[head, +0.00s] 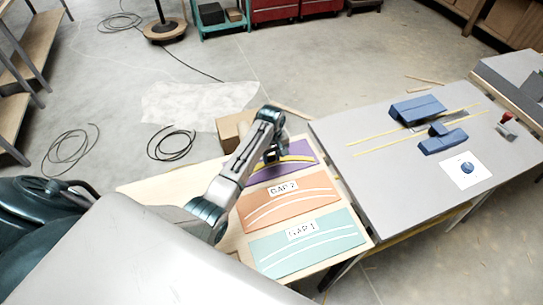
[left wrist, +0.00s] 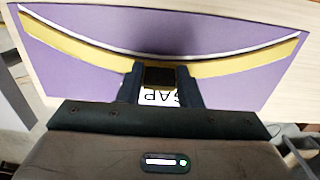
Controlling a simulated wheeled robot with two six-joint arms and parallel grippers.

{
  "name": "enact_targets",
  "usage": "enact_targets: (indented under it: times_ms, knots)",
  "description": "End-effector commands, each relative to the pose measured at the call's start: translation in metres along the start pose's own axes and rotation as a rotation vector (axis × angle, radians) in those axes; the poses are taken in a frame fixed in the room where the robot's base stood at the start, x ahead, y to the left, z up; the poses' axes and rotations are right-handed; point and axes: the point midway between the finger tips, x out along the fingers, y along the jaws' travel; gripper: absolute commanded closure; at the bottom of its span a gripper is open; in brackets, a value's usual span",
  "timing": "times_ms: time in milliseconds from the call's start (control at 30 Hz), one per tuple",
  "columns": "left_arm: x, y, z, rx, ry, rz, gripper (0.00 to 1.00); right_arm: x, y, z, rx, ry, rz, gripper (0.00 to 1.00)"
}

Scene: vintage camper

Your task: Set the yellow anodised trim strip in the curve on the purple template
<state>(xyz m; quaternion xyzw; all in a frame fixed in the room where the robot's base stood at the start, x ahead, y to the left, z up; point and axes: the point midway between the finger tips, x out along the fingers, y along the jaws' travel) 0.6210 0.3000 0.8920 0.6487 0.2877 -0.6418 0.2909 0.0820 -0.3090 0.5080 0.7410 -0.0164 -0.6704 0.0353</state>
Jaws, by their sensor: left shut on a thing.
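The purple template (left wrist: 225,75) lies on a pale wooden board, with a white curved line and a partly covered "GAP" label. It also shows in the head view (head: 258,177), partly behind my arm. The yellow trim strip (left wrist: 85,50) is bowed and runs across the template, just on the near side of the white curve in the left wrist view. I cannot tell whether the strip touches the template. My right gripper is not in view.
Orange (head: 290,200) and teal (head: 308,243) templates with white curves lie beside the purple one on the board. A grey table (head: 380,185) at the right holds blue blocks (head: 417,108), thin yellow strips and a red-handled tool. A cardboard box (head: 233,128) stands behind the board.

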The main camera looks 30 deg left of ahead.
Motion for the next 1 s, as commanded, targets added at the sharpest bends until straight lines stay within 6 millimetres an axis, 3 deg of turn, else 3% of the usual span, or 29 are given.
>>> enact_targets:
  times_ms: [433,467,567,867,1000]
  knots:
    - [0.003,0.000,0.000,0.000,0.000,0.000,1.00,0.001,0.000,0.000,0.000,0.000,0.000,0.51]
    - [0.003,0.000,0.000,0.000,0.000,0.000,0.62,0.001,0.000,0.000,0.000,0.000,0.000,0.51]
    - [0.003,0.000,0.000,0.000,0.000,0.000,0.43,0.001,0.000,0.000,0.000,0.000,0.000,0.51]
    - [0.003,0.000,0.000,0.000,0.000,0.000,0.43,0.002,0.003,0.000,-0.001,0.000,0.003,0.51]
    - [-0.008,0.001,-0.001,0.000,0.002,0.002,0.43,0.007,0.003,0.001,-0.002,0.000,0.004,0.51]
